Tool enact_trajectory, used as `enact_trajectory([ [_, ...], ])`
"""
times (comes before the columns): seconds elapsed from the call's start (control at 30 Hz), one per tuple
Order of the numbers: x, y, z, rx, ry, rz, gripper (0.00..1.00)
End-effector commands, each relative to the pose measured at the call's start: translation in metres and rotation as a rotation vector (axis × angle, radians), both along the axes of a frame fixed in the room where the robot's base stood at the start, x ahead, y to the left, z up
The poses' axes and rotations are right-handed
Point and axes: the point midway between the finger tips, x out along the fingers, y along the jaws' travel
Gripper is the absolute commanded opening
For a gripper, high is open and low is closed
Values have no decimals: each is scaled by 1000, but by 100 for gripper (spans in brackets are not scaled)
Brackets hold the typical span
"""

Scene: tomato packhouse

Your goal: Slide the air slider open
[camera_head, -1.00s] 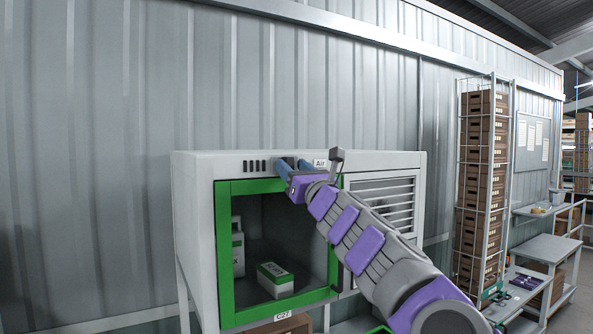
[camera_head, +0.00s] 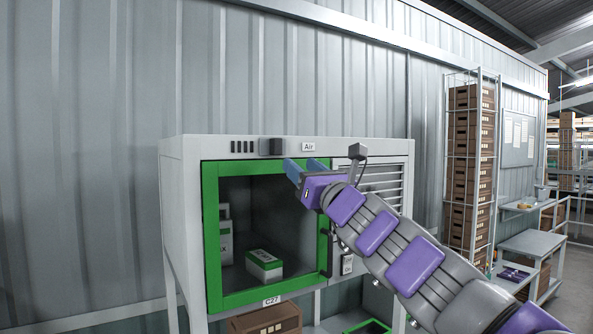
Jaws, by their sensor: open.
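The air slider's dark knob (camera_head: 271,147) is on the top front strip of the white cabinet (camera_head: 180,200). Several dark vent slots (camera_head: 243,147) show to its left, and an "Air" label (camera_head: 308,147) is to its right. My gripper (camera_head: 302,166) has two blue fingers, spread apart and empty. They are just below and to the right of the knob, in front of the top of the green door frame. No contact with the knob shows. Any slots behind the knob are hidden.
The green-framed glass door (camera_head: 211,240) looks shut, with a dark handle (camera_head: 328,252) on its right. White-green boxes (camera_head: 264,264) stand inside. A louvred panel (camera_head: 385,180) is right of the door, partly behind my arm. A caged crate stack (camera_head: 470,165) stands farther right.

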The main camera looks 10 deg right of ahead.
Motion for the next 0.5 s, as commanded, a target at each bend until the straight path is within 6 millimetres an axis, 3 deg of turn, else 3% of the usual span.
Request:
enact_trajectory([
  [0.5, -57, -21, -26, 4, 0, -2, 49],
])
